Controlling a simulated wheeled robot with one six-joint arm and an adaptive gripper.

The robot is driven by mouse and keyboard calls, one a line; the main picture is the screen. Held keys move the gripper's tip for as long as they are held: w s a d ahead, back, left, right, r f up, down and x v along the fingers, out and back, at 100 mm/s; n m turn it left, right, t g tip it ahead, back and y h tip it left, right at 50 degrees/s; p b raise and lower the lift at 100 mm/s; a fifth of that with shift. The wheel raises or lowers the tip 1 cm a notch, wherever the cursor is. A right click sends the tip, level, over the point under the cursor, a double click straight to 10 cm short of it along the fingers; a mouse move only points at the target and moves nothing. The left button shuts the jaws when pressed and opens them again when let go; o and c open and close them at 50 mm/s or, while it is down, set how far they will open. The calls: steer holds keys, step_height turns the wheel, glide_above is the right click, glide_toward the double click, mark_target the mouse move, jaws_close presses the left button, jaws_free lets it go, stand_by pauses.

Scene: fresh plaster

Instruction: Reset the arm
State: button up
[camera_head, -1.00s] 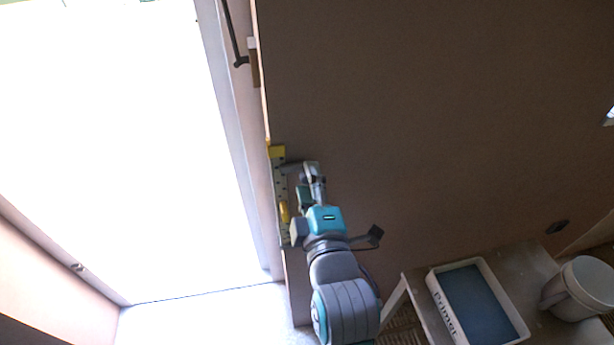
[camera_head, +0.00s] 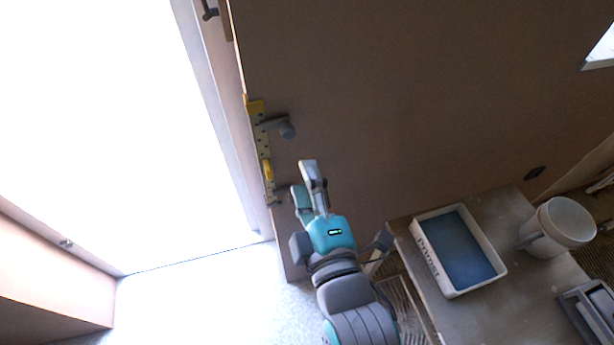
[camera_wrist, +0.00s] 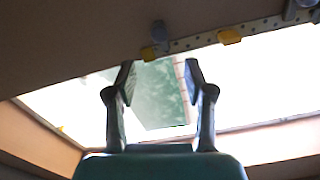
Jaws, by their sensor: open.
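My gripper (camera_head: 308,184) is open and empty, near the edge of a brown door panel (camera_head: 400,90) in the head view. In the wrist view its two fingers (camera_wrist: 160,78) stand apart with only the bright opening and a pale green patch behind them. A yellow perforated lock plate (camera_head: 262,140) runs along the door's edge, with a dark handle (camera_head: 280,125) above my gripper. The plate also shows at the top of the wrist view (camera_wrist: 205,40). Whether the gripper touches the lower lock part beside it I cannot tell.
A bench (camera_head: 490,295) at the lower right carries a white tray marked Primer (camera_head: 488,288) with blue inside, a white bucket (camera_head: 565,222) and a grey box (camera_head: 590,312). The bright doorway (camera_head: 110,130) on the left is open.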

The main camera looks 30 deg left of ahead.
steer(key=s+d+f+m+t+h, duration=0.2)
steer(key=d+f+m+h, duration=0.2)
steer(key=d+f+m, duration=0.5)
steer(key=s+d+f+m+t+h, duration=0.1)
steer(key=s+d+f+m+h, duration=0.2)
steer(key=d+f, duration=0.8)
steer(key=s+d+m+h, duration=0.6)
steer(key=s+d+m, duration=0.7)
steer(key=s+d, duration=0.3)
steer(key=shift+s+f+h, duration=0.2)
steer(key=shift+s+h, duration=0.2)
steer(key=shift+s, duration=0.5)
